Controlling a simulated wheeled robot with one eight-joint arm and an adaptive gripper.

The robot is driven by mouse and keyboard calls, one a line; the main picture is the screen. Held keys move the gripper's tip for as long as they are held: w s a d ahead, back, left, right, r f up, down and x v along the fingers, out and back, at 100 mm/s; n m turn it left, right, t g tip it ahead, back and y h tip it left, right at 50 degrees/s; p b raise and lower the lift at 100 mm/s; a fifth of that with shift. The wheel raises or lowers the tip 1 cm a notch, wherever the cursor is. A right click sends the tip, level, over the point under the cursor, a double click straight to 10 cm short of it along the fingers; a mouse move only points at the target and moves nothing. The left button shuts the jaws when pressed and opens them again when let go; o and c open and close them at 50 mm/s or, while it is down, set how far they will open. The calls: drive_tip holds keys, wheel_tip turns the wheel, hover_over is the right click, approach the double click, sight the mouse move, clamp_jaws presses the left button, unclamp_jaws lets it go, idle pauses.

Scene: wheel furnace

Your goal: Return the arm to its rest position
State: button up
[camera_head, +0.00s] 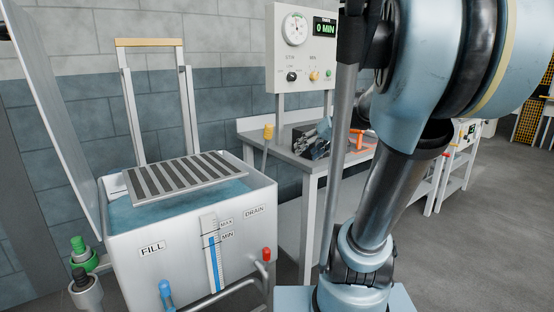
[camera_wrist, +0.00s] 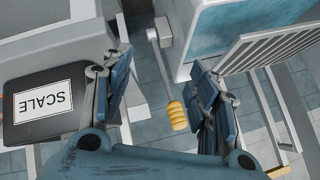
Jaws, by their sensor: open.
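My gripper (camera_wrist: 160,65) is open in the wrist view, with its two blue-grey fingers apart and nothing held between them. A lever with a yellow handle (camera_wrist: 177,115) shows in the gap between the fingers, apart from both. The same yellow handle (camera_head: 268,132) stands upright beside the tank in the head view. My arm (camera_head: 390,190) fills the right half of the head view. A dark and blue shape by the table, likely my gripper, is partly visible there, and its jaws cannot be made out.
A water tank (camera_head: 150,275) with a slatted rack (camera_head: 185,175) stands at the left, its lid raised. A grey table (camera_head: 262,132) holds an orange tool (camera_head: 358,142). A timer panel (camera_head: 300,75) reads 0 MIN. A black SCALE box (camera_wrist: 30,125) lies beside the left finger.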

drive_tip(key=s+d+f+m+g+h, duration=0.1)
drive_tip(key=s+d+f+h, duration=0.2)
drive_tip(key=s+f, duration=0.6)
drive_tip(key=s+d+f+m+g+h, duration=0.2)
drive_tip(key=s+d+f+h, duration=0.2)
drive_tip(key=s+f, duration=0.5)
drive_tip(key=shift+s+d, duration=0.4)
drive_tip(key=shift+s, duration=0.8)
drive_tip(key=shift+w+f, duration=0.25)
drive_tip(key=shift+w, duration=0.25)
